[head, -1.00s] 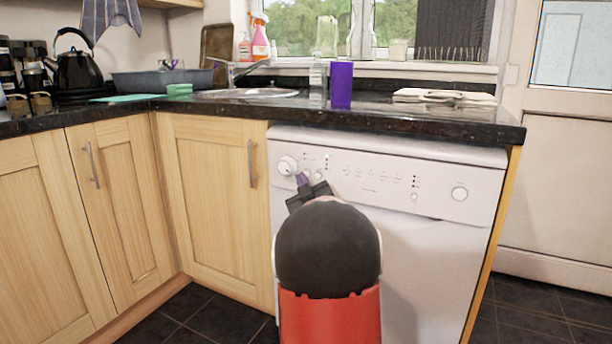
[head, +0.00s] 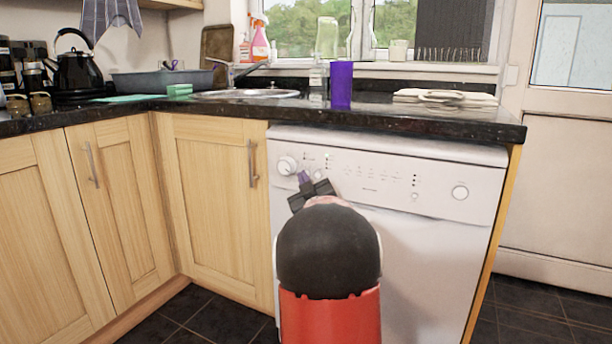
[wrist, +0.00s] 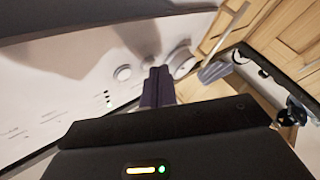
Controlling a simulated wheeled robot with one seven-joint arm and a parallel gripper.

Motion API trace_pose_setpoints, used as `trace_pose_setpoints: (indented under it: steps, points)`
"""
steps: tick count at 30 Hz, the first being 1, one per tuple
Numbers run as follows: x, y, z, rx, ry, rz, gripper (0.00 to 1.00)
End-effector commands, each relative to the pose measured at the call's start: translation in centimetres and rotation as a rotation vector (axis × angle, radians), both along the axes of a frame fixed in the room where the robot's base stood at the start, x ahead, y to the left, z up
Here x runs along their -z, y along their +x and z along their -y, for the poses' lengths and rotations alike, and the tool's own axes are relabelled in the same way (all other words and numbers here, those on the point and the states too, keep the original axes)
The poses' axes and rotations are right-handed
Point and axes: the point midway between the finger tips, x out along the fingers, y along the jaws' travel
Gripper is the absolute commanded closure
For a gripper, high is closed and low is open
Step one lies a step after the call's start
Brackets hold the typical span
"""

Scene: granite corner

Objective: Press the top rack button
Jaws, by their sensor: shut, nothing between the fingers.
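The white dishwasher (head: 420,240) stands under the dark counter. Its control panel (head: 385,172) has a large round dial (head: 287,165) at the left and small round buttons close to its right. One small button (wrist: 122,73) shows clear of the fingers in the wrist view. I cannot read which is the top rack button. My gripper (head: 303,177) is shut and empty, its purple fingertips at the panel just right of the dial. In the wrist view the fingertips (wrist: 158,72) lie between the dial (wrist: 182,62) and that button, covering part of the panel. I cannot tell whether they touch.
The dark counter (head: 400,118) juts out above the panel, with a purple cup (head: 341,85) and a folded cloth (head: 445,97) on it. Wooden cupboards (head: 215,200) with metal handles stand to the left.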

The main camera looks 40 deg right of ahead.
Motion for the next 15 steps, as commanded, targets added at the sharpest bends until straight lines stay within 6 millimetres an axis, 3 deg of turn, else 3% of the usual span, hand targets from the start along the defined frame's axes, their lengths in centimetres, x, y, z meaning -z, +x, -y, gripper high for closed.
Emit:
trace_pose_setpoints:
  steps: [15]
  points:
    - [0.19, -0.06, -0.17, 0.000, 0.000, 0.001, 1.00]
